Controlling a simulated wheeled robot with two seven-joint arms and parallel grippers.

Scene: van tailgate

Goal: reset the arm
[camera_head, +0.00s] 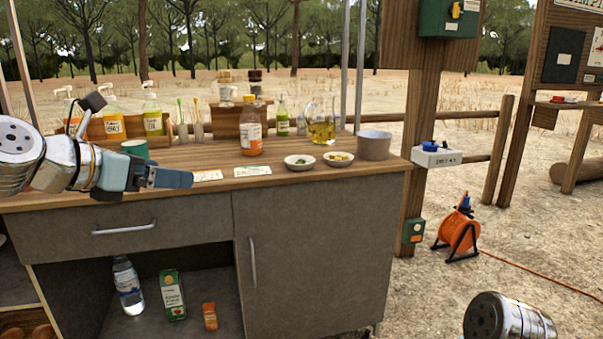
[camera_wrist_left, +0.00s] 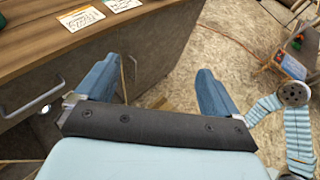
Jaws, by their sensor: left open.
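My left gripper (camera_head: 172,178) reaches in from the left in the head view, in front of the counter's front edge and above the drawer. In the left wrist view the left gripper (camera_wrist_left: 160,88) has its two blue fingers wide apart with nothing between them. The wooden counter top (camera_head: 330,172) lies beside and beyond it. Part of my right arm (camera_head: 508,318) shows at the lower right of the head view; its gripper cannot be seen there.
On the counter stand an orange-labelled jar (camera_head: 250,130), two small bowls (camera_head: 300,162), an oil jug (camera_head: 321,125), a grey bowl (camera_head: 374,146) and several pump bottles (camera_head: 113,122). Below are a drawer handle (camera_head: 124,227) and an open shelf with a water bottle (camera_head: 127,287). An orange cable reel (camera_head: 459,230) stands right.

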